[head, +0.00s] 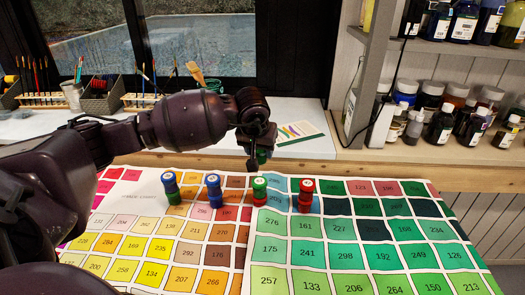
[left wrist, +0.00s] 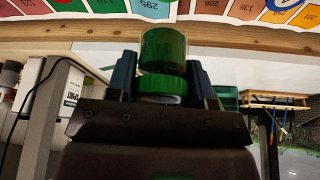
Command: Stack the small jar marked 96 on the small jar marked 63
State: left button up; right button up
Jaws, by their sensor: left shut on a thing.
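My left gripper (head: 258,148) is raised above the far edge of the colour chart. In the left wrist view it is shut on a green small jar (left wrist: 163,48), held between its two fingers; the jar also shows below the gripper in the head view (head: 262,157).
The numbered colour chart (head: 292,281) covers the table. Behind are a white counter with a wooden edge (head: 400,156), a paper card (head: 298,133), brush racks (head: 40,99) and shelves of bottles (head: 440,58). The chart in front of the jars is clear.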

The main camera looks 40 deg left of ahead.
aim_at(260, 180)
pick_arm(q)
notch_tip(260, 180, down, 4)
jog(key=shift+r+b, duration=0.1)
jog(key=shift+b, duration=0.35)
jog(key=shift+f, duration=0.65)
jog(key=shift+f+b, duration=0.3)
jog(key=shift+f, duration=0.15)
jog(key=shift+f, duration=0.25)
jog(key=shift+f+b, duration=0.3)
jog(key=o, duration=1)
